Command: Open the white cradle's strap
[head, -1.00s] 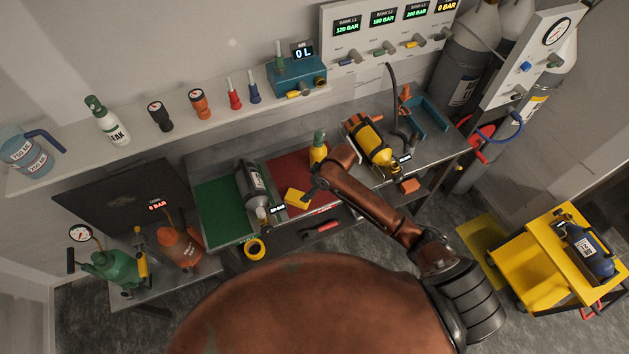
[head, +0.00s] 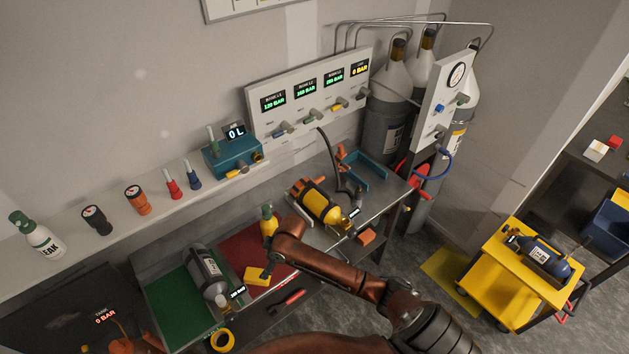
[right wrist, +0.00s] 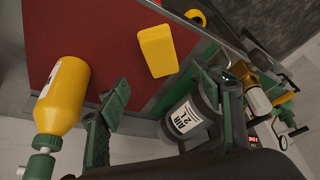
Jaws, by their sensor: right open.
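A yellow cylinder (head: 325,205) lies on the right part of the bench with a dark band across it. It seems to rest in a pale holder, which may be the white cradle; the holder is mostly hidden and its strap is too small to make out. My right gripper (head: 265,270) is over the red mat, left of that cylinder, beside a yellow block. In the right wrist view the right gripper (right wrist: 165,97) is open and empty, its fingers well apart. My left gripper is not in view.
A yellow bottle (head: 268,222) stands close to the right gripper. A grey cylinder (head: 206,272) lies on the green mat (head: 175,308). The yellow block (right wrist: 157,50) lies on the red mat (right wrist: 105,35).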

